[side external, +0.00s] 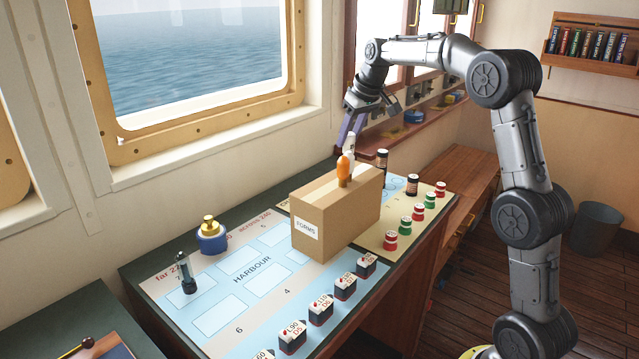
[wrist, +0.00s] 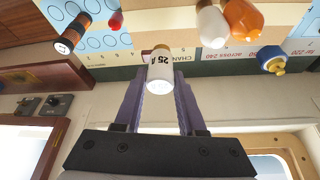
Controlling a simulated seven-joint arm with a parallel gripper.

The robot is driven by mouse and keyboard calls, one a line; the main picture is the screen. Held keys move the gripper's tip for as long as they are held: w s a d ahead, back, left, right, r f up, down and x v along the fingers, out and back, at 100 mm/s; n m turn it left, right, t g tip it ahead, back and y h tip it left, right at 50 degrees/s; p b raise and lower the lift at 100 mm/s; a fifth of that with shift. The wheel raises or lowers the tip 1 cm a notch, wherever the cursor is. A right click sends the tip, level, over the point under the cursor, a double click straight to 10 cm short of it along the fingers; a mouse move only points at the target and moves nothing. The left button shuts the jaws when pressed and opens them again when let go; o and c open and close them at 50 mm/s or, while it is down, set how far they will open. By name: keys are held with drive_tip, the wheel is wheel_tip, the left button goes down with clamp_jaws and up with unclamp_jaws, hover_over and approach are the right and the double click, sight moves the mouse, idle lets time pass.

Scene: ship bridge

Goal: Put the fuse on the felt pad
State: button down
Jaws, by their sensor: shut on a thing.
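The fuse, a white cylinder marked 25 A, (wrist: 160,72) is between the two purple fingers of my gripper (wrist: 158,95) in the wrist view. My gripper is shut on it. In the side view my gripper (side external: 352,128) is up above the far side of a cardboard box, and the white fuse (side external: 350,144) hangs at its fingertips, clear of the chart table. I cannot pick out the felt pad in either view; the box hides part of the table.
The cardboard box (side external: 323,222) marked FORMS stands mid-table, with an orange round-topped item (side external: 344,169) showing at its top. A blue jar (side external: 212,236), a dark upright item (side external: 186,273), small labelled blocks (side external: 321,309), and red and green pieces (side external: 405,226) stand around it.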

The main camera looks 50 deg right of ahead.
drive_tip(key=shift+w+a+f, duration=0.25)
drive_tip(key=shift+w+f, duration=0.05)
drive_tip(key=shift+w, duration=0.1)
drive_tip(key=w+d+f, duration=0.1)
drive_tip(key=w+f, duration=0.2)
drive_tip(key=w, duration=0.1)
drive_tip(key=w+d+f, duration=0.2)
drive_tip(key=w+f, duration=0.1)
drive_tip(key=w, duration=0.1)
drive_tip(key=w+d+f, duration=0.2)
drive_tip(key=w+f, duration=0.1)
drive_tip(key=w, duration=0.1)
drive_tip(key=shift+w+d+f, duration=0.1)
drive_tip(key=shift+w+f, duration=0.1)
drive_tip(key=shift+f, duration=1.75)
drive_tip(key=c, duration=0.5)
unclamp_jaws()
drive_tip(key=shift+f, duration=0.15)
